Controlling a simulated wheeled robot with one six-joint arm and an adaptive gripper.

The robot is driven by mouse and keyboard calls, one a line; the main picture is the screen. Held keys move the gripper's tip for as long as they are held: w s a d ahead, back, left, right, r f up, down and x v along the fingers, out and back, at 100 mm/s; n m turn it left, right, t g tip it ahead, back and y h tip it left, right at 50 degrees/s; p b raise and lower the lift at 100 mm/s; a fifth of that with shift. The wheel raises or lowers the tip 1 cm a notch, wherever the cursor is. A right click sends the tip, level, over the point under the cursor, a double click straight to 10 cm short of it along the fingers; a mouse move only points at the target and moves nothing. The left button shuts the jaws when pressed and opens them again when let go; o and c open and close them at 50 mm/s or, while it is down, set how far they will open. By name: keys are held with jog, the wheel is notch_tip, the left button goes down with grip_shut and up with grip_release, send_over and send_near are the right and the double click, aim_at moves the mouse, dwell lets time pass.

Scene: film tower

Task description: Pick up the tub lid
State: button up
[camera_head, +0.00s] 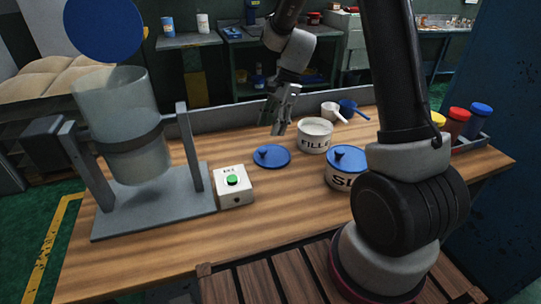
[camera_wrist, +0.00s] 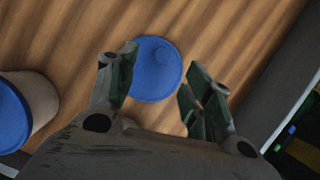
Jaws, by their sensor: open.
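A loose blue tub lid (camera_head: 273,156) with a round knob lies flat on the wooden bench, in front of and left of an open white tub (camera_head: 314,139) marked "FILL", its last letters hidden. The lid also shows in the wrist view (camera_wrist: 156,68), between and beyond my fingertips. My gripper (camera_head: 278,128) is open and empty, fingers pointing down, above the bench behind the lid in the head view. In the wrist view my gripper (camera_wrist: 157,74) has its fingers spread on either side of the lid; I cannot tell the exact height.
A second tub (camera_head: 344,181) wears its own blue lid and stands close to the right. A white box with a green button (camera_head: 232,181) and a framed clear hopper (camera_head: 130,120) stand left. A scoop (camera_head: 334,113) and coloured-lid jars (camera_head: 455,122) lie behind and right. The front bench is clear.

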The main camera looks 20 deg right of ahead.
aim_at(263, 150)
jog(key=f, duration=0.1)
jog(key=a+f, duration=0.1)
jog(key=f, duration=0.1)
jog(key=shift+w+a+f+m, duration=0.1)
jog(key=shift+w+f+m, duration=0.1)
jog(key=shift+m, duration=0.1)
jog(key=x, duration=0.5)
jog(key=shift+s+a+f, duration=0.1)
jog(key=shift+f, duration=0.3)
jog(key=c, duration=0.9)
